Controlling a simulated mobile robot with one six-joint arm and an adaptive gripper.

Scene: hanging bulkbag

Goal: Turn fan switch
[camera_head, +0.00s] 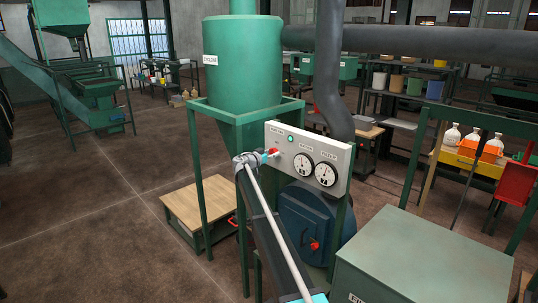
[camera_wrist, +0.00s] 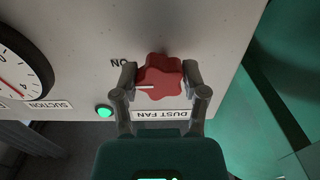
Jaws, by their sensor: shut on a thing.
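The fan switch is a red lobed knob (camera_wrist: 160,78) with a white pointer line, on a pale panel (camera_head: 338,158). In the wrist view it sits above a "DUST FAN" label (camera_wrist: 161,115), and its pointer lies toward the "ON" mark (camera_wrist: 119,63). My gripper (camera_wrist: 160,80) is shut on the knob, one finger on each side. In the head view my gripper (camera_head: 268,156) reaches the panel's left end, and a bit of the red knob (camera_head: 273,151) shows beside it. A green lamp (camera_wrist: 104,111) glows near the knob; it also shows in the head view (camera_head: 290,138).
Two dials, suction (camera_head: 302,164) and another (camera_head: 325,174), sit right of the knob. A green cyclone (camera_head: 243,68) stands behind the panel. A blue fan housing (camera_head: 312,220) is below. A wooden-topped platform (camera_head: 196,208) stands left, and a green cabinet (camera_head: 423,258) right. Open floor lies left.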

